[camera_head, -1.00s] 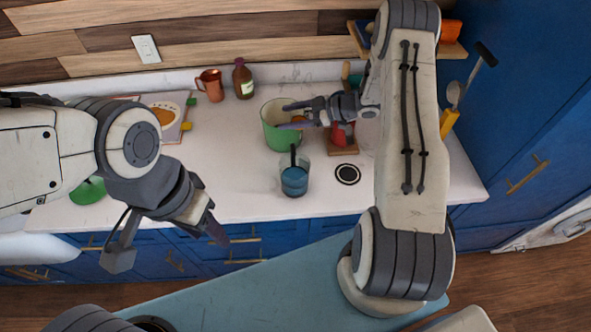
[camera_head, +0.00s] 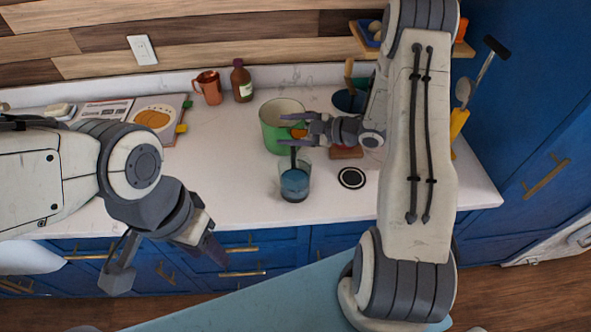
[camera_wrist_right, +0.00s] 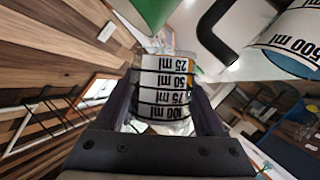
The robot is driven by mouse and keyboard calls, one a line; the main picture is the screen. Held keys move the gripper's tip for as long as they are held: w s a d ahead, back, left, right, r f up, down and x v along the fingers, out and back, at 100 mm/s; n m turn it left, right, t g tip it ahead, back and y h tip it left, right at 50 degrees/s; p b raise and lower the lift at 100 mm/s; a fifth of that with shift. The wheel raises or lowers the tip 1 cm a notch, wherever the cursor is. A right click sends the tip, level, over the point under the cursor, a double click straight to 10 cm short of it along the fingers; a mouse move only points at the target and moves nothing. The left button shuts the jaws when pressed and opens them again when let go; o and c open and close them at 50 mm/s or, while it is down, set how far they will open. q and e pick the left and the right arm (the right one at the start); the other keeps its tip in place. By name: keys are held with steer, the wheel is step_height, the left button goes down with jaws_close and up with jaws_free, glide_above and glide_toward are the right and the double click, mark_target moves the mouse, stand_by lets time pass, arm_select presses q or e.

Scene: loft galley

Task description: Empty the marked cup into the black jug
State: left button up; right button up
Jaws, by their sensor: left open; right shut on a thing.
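The marked cup (camera_wrist_right: 165,85) is clear, with black ml lines. My right gripper (camera_wrist_right: 163,110) is shut on it, one finger on each side. In the head view my right gripper (camera_head: 290,131) is over the near edge of the green pot, just behind the jug; a bit of orange shows between its fingers. The jug (camera_head: 294,187) is clear with a black handle and blue contents, upright on the counter. Its 500 ml side (camera_wrist_right: 292,45) shows at the right wrist view's upper right, apart from the cup. My left gripper (camera_head: 212,247) is open and empty before the counter's front edge.
The green pot (camera_head: 272,140) stands behind the jug. A copper mug (camera_head: 209,88) and a brown bottle (camera_head: 242,82) stand by the wall. A round black-and-white disc (camera_head: 352,178) lies right of the jug. The counter left of the jug is clear.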

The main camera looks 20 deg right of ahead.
steer(key=shift+a+f, duration=0.1)
steer(key=shift+s+r+n+t+b, duration=0.2)
steer(key=shift+r+n+t+b, duration=0.15)
steer(key=shift+n, duration=0.15)
arm_select(q)
steer(key=shift+w+f, duration=0.1)
steer(key=shift+f, duration=0.75)
arm_select(e)
steer(key=shift+w, duration=0.1)
steer(key=shift+b, duration=0.35)
arm_select(q)
steer(key=shift+f, duration=0.4)
arm_select(e)
steer(key=shift+n, duration=0.3)
arm_select(q)
steer(key=shift+f+b, duration=0.35)
steer(key=shift+b, duration=0.15)
arm_select(e)
steer(key=shift+f+t, duration=0.1)
steer(key=shift+t, duration=0.15)
arm_select(q)
steer(key=shift+f, duration=0.1)
